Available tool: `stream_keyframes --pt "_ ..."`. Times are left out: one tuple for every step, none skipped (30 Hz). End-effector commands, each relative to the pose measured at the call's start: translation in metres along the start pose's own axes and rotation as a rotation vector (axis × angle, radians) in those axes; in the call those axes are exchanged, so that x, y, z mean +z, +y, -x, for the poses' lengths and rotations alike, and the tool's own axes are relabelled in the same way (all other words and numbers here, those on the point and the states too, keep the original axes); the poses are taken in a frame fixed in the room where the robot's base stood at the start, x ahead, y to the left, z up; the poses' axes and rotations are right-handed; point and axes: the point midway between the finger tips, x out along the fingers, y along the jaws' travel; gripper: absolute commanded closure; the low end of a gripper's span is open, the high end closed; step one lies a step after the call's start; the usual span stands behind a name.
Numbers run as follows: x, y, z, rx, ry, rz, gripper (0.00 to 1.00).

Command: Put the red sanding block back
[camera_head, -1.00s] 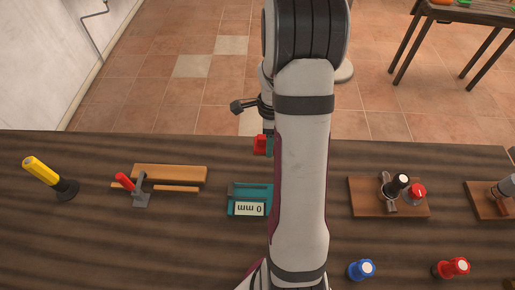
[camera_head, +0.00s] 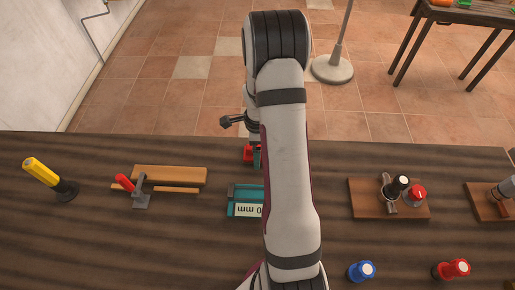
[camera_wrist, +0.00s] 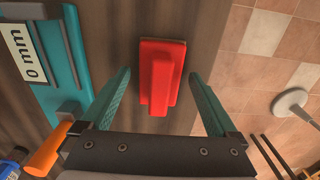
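The red sanding block (camera_wrist: 162,76) lies on the dark wooden table near its far edge. In the head view a small part of the red block (camera_head: 248,153) shows beside my wrist; the arm hides much around it. My gripper (camera_wrist: 160,75) is open, with its two teal fingers on either side of the block in the wrist view. I see gaps between the block and both fingers. A teal device with a "0 mm" label (camera_head: 247,210) stands nearer on the table, partly hidden by my arm; it also shows at left in the wrist view (camera_wrist: 62,70).
A wooden piece with a red-handled clamp (camera_head: 139,190) and a yellow-handled tool (camera_head: 42,172) stand to the left. A board with knobs (camera_head: 362,200) is on the right, with a blue knob (camera_head: 361,270) and a red knob (camera_head: 451,268) in front. The far table edge is close to the block.

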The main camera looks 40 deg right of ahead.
Motion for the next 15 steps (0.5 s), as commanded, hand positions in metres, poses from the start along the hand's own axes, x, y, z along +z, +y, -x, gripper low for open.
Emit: stream_keyframes --pt "0.0 0.0 0.0 0.0 0.0 0.0 0.06" --pt "0.0 0.0 0.0 0.0 0.0 0.0 0.06" --pt "0.0 0.0 0.0 0.0 0.0 0.0 0.06" --pt "0.0 0.0 0.0 0.0 0.0 0.0 0.06" --pt "0.0 0.0 0.0 0.0 0.0 0.0 0.06" --pt "0.0 0.0 0.001 0.0 0.0 0.0 0.06" --pt "0.0 0.0 0.002 -0.001 0.0 0.0 0.06" --pt "0.0 -0.001 0.005 -0.002 0.0 0.0 0.06" --pt "0.0 -0.001 0.011 -0.004 0.0 0.0 0.06" --pt "0.0 -0.001 0.017 -0.005 0.0 0.0 0.06" --pt "0.0 -0.002 0.025 -0.006 -0.001 0.0 0.06" --pt "0.0 -0.001 0.037 -0.006 -0.001 0.0 0.06" --pt "0.0 -0.002 0.046 -0.007 -0.001 0.0 0.06" --pt "0.0 -0.002 0.055 -0.007 -0.001 0.0 0.06" --pt "0.0 -0.001 0.067 -0.006 -0.001 0.0 0.06"
